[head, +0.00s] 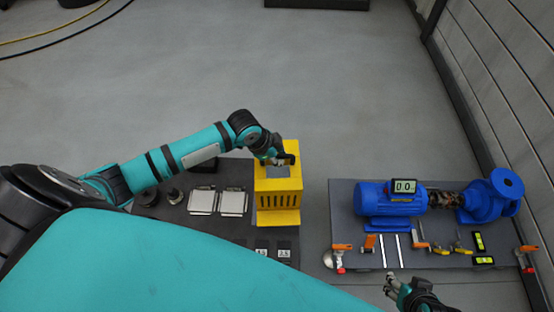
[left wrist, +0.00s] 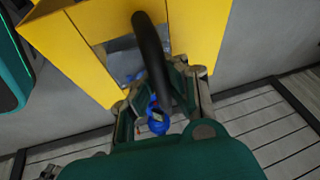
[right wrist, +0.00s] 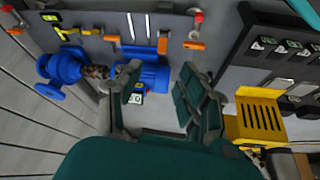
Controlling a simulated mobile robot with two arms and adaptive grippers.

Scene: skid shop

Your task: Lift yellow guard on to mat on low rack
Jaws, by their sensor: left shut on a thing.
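The yellow guard (head: 278,218) is a box with a slotted front and a dark handle on top. In the head view it stands upright at the right edge of the dark board. My left gripper (head: 281,159) is at its top, shut on the handle. In the left wrist view the black handle (left wrist: 152,60) runs between the fingers, with yellow guard walls (left wrist: 195,35) around it. My right gripper (right wrist: 165,100) is open and empty, near the blue motor's board. The guard's underside is hidden, so I cannot tell whether it touches the board. I cannot make out the mat or low rack for sure.
The dark board (head: 225,170) holds two metal plates (head: 218,202), round black parts (head: 174,196) and labelled tiles. Right of it, a grey board (head: 345,205) carries a blue motor (head: 385,200), a blue pump (head: 490,200) and orange-handled tools. A panelled wall stands at right.

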